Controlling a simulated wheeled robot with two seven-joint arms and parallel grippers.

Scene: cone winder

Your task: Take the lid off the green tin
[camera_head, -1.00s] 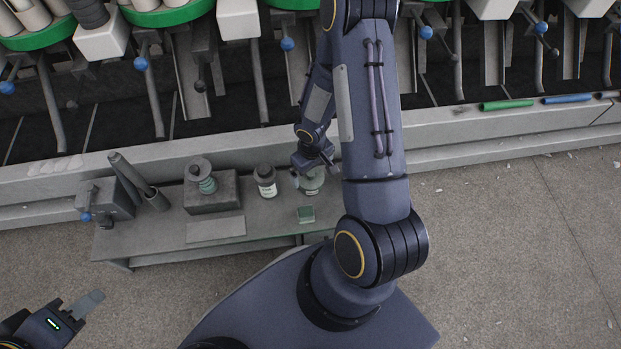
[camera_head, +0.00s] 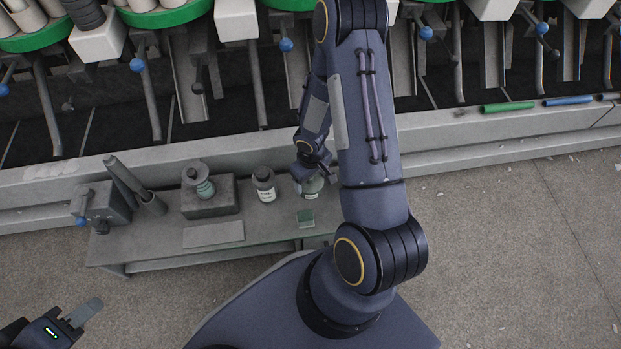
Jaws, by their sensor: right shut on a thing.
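A round greenish tin (camera_head: 313,188) with a pale label stands on the low grey bench, right of a dark-capped bottle. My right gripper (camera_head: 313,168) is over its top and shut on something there. The gripper hides the top, so I cannot tell whether the lid is held or still seated on the tin. My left gripper (camera_head: 84,313) is at the lower left, away from the bench. Its jaw gap is not clear.
The bench (camera_head: 265,226) also holds a dark-capped bottle (camera_head: 264,184), a small green block (camera_head: 306,218), a grey block with a green spool (camera_head: 204,188), a flat plate (camera_head: 213,235) and a grey device with tubes (camera_head: 104,203). The winder stands behind.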

